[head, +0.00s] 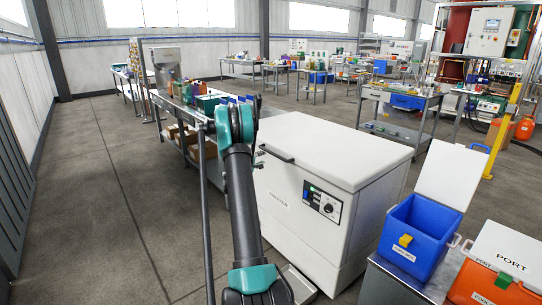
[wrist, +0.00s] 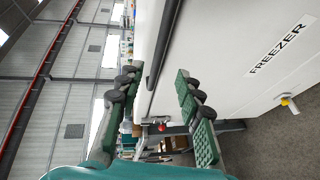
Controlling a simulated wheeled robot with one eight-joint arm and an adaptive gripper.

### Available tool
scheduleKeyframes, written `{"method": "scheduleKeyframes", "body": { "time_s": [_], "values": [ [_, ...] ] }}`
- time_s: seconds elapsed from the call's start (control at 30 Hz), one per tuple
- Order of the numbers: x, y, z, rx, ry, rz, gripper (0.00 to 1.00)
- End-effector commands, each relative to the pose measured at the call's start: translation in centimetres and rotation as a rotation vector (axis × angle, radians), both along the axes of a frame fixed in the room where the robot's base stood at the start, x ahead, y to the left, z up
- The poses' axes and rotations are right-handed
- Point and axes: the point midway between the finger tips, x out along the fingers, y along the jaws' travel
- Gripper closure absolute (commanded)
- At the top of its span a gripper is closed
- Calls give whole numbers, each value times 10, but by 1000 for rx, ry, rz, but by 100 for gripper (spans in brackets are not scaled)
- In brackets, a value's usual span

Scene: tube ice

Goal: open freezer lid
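The white freezer (head: 300,205) is a chest with a control panel on its front. Its lid (head: 335,145) lies flat and shut. A dark bar handle (head: 276,154) runs along the lid's front edge. In the wrist view the handle (wrist: 163,55) runs between the two spread fingers of my gripper (wrist: 155,78), close to the fingertips. The fingers are open, with gaps on both sides of the bar. I cannot tell whether the tips reach past it. The freezer front with its FREEZER label (wrist: 280,45) is at right there. In the head view my arm mostly hides the gripper.
A blue cooler box (head: 415,235) with a raised white lid stands on a table right of the freezer, beside an orange and white box (head: 495,265). A bench with coloured items (head: 205,100) stands behind my arm. The floor at left is clear.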

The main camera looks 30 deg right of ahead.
Motion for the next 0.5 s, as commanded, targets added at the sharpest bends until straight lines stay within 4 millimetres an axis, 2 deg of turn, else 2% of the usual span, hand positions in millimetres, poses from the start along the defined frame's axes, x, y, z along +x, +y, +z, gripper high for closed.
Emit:
{"method": "scheduleKeyframes", "body": {
  "time_s": [0.2, 0.5],
  "values": [
    [20, -40, -8, 0, -1, -1, 64],
    [45, -87, -18, 1, 0, 0, 64]
  ]
}}
